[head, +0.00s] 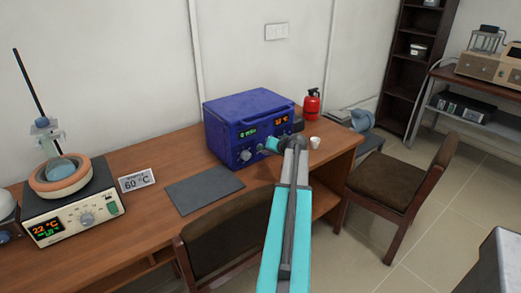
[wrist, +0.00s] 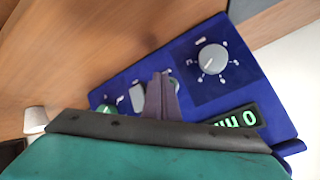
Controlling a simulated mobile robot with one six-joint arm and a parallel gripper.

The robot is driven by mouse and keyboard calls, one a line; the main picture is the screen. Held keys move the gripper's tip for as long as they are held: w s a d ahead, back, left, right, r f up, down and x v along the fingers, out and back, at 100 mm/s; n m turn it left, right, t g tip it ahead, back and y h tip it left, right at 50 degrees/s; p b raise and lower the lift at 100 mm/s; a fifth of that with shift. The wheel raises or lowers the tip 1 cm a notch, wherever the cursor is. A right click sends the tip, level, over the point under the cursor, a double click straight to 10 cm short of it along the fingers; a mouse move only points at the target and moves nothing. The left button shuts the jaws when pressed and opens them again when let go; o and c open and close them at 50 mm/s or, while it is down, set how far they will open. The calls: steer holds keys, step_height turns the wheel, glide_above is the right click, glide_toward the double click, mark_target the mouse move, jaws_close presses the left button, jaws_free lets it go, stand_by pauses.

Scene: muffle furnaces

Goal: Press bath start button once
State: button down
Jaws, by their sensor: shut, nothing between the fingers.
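The blue bath (head: 245,118) is a box with a lid on the wooden table, with lit green and orange displays on its front. In the wrist view its blue panel (wrist: 240,95) carries a large grey knob (wrist: 212,59), a green-lit display (wrist: 235,121), a grey switch (wrist: 137,97) and a green button (wrist: 107,108). My gripper (head: 264,148) is at the right part of the bath's front. Its fingers (wrist: 161,80) are shut and empty, in front of the panel among the small controls. They partly cover another control; I cannot tell whether they touch it.
A hotplate (head: 75,217) with a brown bowl stands at the table's left, beside a 60 °C sign (head: 137,180). A dark mat (head: 204,189) lies before the bath. A white cup (head: 315,142) and red extinguisher (head: 312,104) are to the right. Chairs (head: 405,172) stand in front.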

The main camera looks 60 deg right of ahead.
steer(key=shift+w+d+b, duration=0.3)
steer(key=shift+w, duration=0.5)
stand_by(1.4)
steer(key=shift+s, duration=0.15)
steer(key=shift+s+a+b, duration=0.3)
steer(key=shift+s, duration=0.4)
stand_by(0.4)
steer(key=shift+s+a+b, duration=0.2)
steer(key=shift+s+a, duration=0.05)
steer(key=shift+s, duration=0.5)
steer(key=shift+s+a+b, duration=0.25)
steer(key=shift+s, duration=0.45)
steer(key=shift+s+a+b, duration=0.2)
steer(key=shift+s+a, duration=0.05)
steer(key=shift+s, duration=0.65)
